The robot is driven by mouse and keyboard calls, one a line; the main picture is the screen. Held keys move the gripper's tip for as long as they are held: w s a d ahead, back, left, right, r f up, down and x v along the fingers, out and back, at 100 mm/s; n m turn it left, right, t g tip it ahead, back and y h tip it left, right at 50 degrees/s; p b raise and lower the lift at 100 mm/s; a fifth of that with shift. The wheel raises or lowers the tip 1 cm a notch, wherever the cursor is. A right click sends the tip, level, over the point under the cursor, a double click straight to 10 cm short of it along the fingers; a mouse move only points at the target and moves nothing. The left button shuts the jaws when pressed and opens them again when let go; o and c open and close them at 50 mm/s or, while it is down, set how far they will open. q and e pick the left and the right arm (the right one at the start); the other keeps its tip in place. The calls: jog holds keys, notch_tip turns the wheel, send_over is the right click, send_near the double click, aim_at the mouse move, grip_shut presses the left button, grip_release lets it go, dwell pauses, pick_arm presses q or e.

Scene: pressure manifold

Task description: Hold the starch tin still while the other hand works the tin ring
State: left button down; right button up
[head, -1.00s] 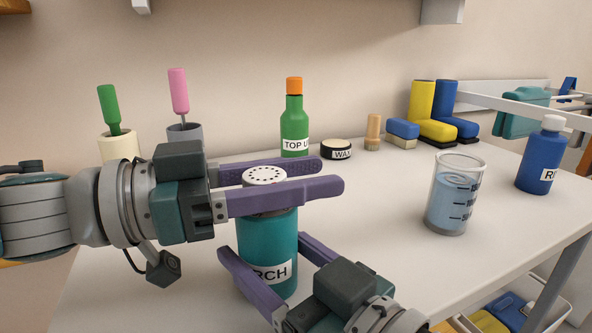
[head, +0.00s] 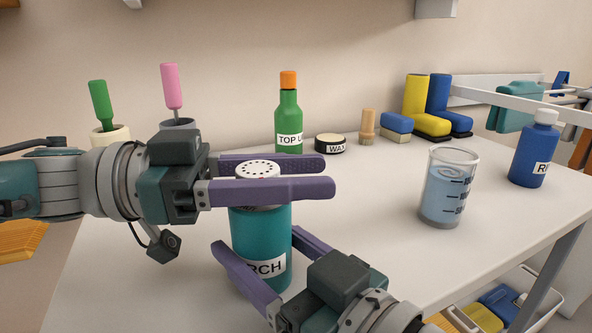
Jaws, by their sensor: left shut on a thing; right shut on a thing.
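The starch tin (head: 262,235) is a teal can standing upright on the table, with a partly covered white label ending in "RCH". Its top carries the tin ring (head: 258,169), white with a circle of dark holes. My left gripper (head: 327,174) reaches across from the left, its two purple fingers shut on the ring at front and back. The near finger hides the ring's front side. My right gripper (head: 257,240) comes from the lower right and is shut on the tin's body, one finger on each side. The tin's lower right is partly hidden by it.
A beaker of blue liquid (head: 448,190) and a blue bottle (head: 534,150) stand to the right. A green bottle (head: 288,120), a wax tin (head: 330,144) and brushes stand behind. Two handled tools stand in pots at the back left. The table between tin and beaker is clear.

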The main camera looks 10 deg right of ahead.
pick_arm(q)
jog(key=shift+c, duration=1.9)
grip_release()
jog(key=shift+f, duration=0.1)
jog(key=shift+a, duration=0.1)
jog(key=a, duration=1.2)
jog(key=shift+d, duration=0.1)
